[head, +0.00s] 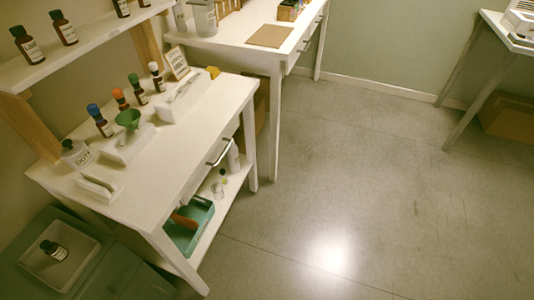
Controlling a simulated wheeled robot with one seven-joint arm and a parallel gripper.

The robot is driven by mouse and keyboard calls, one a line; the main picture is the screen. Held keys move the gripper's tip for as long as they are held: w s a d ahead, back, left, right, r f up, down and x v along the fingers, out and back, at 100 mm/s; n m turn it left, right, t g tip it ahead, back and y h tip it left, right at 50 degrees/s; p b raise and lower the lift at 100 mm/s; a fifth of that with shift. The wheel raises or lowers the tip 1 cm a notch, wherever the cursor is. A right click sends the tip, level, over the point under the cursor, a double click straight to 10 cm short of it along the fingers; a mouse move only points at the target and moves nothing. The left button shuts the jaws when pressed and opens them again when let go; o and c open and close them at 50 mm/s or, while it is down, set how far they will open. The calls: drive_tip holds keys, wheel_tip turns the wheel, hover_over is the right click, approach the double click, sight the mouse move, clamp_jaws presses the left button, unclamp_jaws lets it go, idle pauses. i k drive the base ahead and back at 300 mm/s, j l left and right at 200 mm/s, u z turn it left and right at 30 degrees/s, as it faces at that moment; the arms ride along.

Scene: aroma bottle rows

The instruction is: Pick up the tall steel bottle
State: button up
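A tall pale grey bottle (233,158) stands upright on the lower shelf of the near white table, beside its right legs. It looks like the steel bottle, though the frame is too small to be sure of its material. The table edge hides its upper part. My gripper is not in view.
The near white table (185,150) holds several small dark bottles, a green funnel (128,119) and white stands. A green tray (190,226) and a small clear glass (217,190) share the lower shelf. A grey canister (204,20) stands farther back. The floor (370,190) is open.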

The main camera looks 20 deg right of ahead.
sight(233, 158)
drive_tip(key=i+l+u, duration=0.25)
drive_tip(key=i+l, duration=0.25)
drive_tip(key=i+l+u, duration=0.15)
drive_tip(key=l, duration=0.3)
drive_tip(key=i+l+u, duration=0.1)
drive_tip(key=i+l, duration=0.2)
drive_tip(key=i+l+u, duration=0.15)
drive_tip(key=l, duration=0.3)
drive_tip(key=i+l+u, duration=0.1)
drive_tip(key=i+l, duration=0.15)
drive_tip(key=l, duration=0.15)
drive_tip(key=i+l+u, duration=0.15)
drive_tip(key=l, duration=0.25)
